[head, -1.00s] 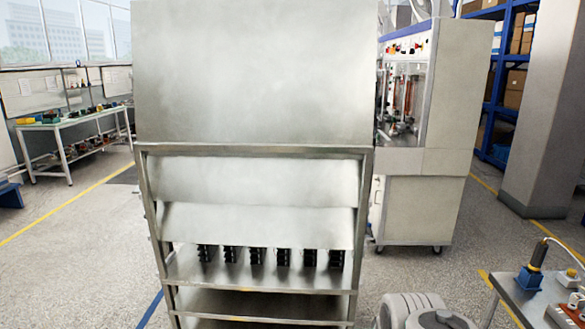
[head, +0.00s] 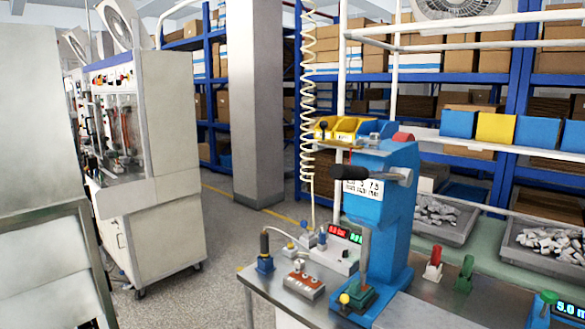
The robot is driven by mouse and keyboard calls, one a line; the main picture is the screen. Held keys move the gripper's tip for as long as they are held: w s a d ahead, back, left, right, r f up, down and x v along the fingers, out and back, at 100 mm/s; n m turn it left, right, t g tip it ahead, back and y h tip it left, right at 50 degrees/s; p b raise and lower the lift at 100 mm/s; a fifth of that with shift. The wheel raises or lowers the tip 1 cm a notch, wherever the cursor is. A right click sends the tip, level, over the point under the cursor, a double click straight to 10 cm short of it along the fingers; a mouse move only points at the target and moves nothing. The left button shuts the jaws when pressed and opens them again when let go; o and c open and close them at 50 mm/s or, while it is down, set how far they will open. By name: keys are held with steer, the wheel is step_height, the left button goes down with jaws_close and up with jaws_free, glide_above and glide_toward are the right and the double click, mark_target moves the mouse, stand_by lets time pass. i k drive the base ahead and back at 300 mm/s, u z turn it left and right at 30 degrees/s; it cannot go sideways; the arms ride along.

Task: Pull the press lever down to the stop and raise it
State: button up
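A blue press (head: 388,215) stands on the grey workbench (head: 408,309) right of the middle in the head view. Its lever, with a black grip (head: 347,173), sticks out toward the left near the top of the press, roughly level. Below it a thin ram (head: 364,255) comes down over a small green fixture (head: 358,297) on the bench. My gripper is not in view.
A control box with red and green displays (head: 338,250), a red button box (head: 303,285) and a blue-based tool (head: 265,257) stand left of the press. Red (head: 433,264) and green (head: 465,273) handles stand right of it. A white test cabinet (head: 150,180) is at left, with floor open between.

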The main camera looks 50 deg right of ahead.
mark_target(338, 172)
steer(key=z, duration=0.95)
steer(key=k, duration=1)
steer(key=u, duration=1.2)
steer(key=i, duration=0.5)
